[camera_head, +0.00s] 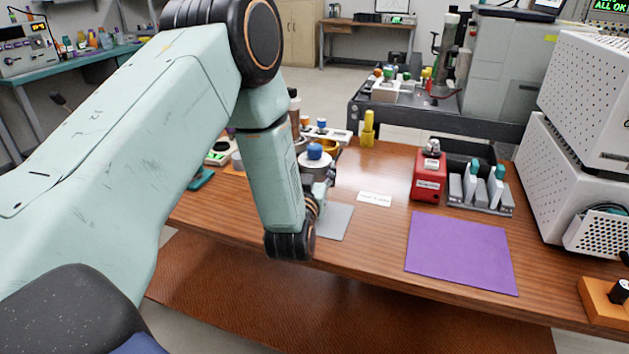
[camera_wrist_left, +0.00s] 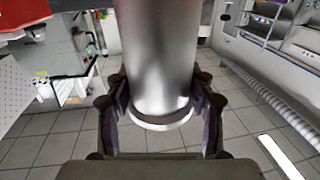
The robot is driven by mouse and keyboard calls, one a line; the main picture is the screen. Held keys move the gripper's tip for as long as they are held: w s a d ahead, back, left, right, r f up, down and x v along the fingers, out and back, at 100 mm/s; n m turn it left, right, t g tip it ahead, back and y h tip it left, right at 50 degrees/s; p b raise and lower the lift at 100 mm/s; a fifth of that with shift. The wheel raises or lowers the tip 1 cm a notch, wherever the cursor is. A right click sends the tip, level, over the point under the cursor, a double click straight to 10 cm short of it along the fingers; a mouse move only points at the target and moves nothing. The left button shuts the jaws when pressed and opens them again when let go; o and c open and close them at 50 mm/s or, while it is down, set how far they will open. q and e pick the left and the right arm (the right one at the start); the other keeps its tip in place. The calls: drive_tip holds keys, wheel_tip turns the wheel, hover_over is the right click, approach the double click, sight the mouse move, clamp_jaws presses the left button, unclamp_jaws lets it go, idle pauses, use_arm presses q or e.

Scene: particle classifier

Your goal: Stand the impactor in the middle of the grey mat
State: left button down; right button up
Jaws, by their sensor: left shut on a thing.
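The impactor is a silvery metal cylinder with a blue top (camera_head: 315,152). In the head view it is above the table, around the far edge of the grey mat (camera_head: 337,222). My left gripper (camera_head: 325,188) is shut on it, and my forearm hides part of the mat and the hold. In the left wrist view the smooth metal body of the impactor (camera_wrist_left: 160,60) sits between the two fingers of my left gripper (camera_wrist_left: 161,112). I cannot tell whether its base touches anything. My right gripper is not in view.
A white label card (camera_head: 374,199) lies right of the mat. A yellow bottle (camera_head: 368,130) and small items stand behind. A red box (camera_head: 428,177), a grey rack (camera_head: 480,197) and a purple mat (camera_head: 461,252) are further right. Bare wood lies between the mats.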

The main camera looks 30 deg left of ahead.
use_arm(q)
drive_tip(key=f, duration=0.2)
drive_tip(key=shift+w+a+f, duration=0.15)
drive_tip(key=shift+w+f, duration=0.05)
drive_tip(key=shift+f, duration=0.1)
drive_tip(key=shift+s+r, duration=0.15)
drive_tip(key=shift+r, duration=0.1)
drive_tip(key=shift+f, duration=0.1)
drive_tip(key=c, duration=0.8)
unclamp_jaws()
drive_tip(key=shift+f, duration=0.2)
drive_tip(key=o, duration=0.3)
drive_tip(key=shift+r, duration=0.1)
drive_tip(key=shift+s+d+r, duration=0.1)
drive_tip(key=shift+s+d, duration=0.1)
drive_tip(key=p+v, duration=0.1)
drive_tip(key=v, duration=1)
drive_tip(key=shift+s+d, duration=0.1)
drive_tip(key=shift+s, duration=0.15)
